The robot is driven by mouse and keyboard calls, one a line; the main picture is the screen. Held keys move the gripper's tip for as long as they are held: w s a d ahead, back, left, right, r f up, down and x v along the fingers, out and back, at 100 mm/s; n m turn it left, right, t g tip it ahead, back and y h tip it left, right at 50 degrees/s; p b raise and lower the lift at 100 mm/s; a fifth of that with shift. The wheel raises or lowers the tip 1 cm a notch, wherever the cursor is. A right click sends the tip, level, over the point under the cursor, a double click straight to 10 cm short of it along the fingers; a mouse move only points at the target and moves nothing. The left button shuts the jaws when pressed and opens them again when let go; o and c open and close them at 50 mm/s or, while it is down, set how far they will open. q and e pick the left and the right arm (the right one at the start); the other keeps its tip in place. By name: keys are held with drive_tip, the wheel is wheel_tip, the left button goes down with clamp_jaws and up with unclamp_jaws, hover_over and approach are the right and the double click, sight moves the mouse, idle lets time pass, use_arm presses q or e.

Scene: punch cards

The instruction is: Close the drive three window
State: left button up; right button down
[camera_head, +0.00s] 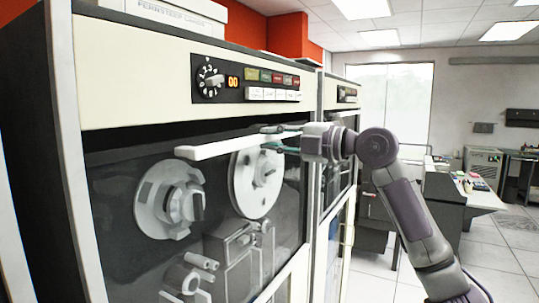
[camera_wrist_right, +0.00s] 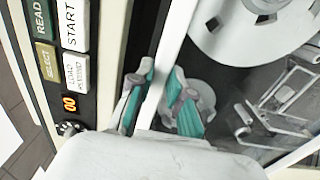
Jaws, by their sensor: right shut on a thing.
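The drive window (camera_head: 215,145) is a clear pane with a white frame on the front of the near tape drive cabinet. Its white top bar sits below the cream control panel, with a dark gap between them. My right gripper (camera_head: 272,138) is shut on this top bar near its right part. In the right wrist view the white bar (camera_wrist_right: 168,48) passes between the two teal-padded fingers of the gripper (camera_wrist_right: 160,103). Tape reels (camera_head: 257,183) show behind the glass. I cannot read a drive number. My left gripper is not in view.
The control panel (camera_head: 140,60) above has a dial, an orange "00" display (camera_head: 232,82) and a row of buttons. A second cabinet (camera_head: 340,97) stands to the right. Beyond it are a desk console (camera_head: 460,190) and open tiled floor.

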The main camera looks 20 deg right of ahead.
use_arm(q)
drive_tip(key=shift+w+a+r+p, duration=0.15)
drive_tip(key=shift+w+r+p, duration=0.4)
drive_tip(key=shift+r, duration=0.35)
use_arm(e)
wheel_tip(320, 180, up, 3)
drive_tip(key=shift+d+r, duration=0.1)
drive_tip(key=shift+r, duration=0.2)
drive_tip(key=c, duration=1.1)
unclamp_jaws()
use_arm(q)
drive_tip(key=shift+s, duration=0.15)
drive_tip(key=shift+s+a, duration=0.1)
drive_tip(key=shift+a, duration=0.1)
use_arm(e)
drive_tip(key=shift+f, duration=0.2)
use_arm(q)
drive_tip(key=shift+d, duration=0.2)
use_arm(e)
drive_tip(key=v, duration=1.2)
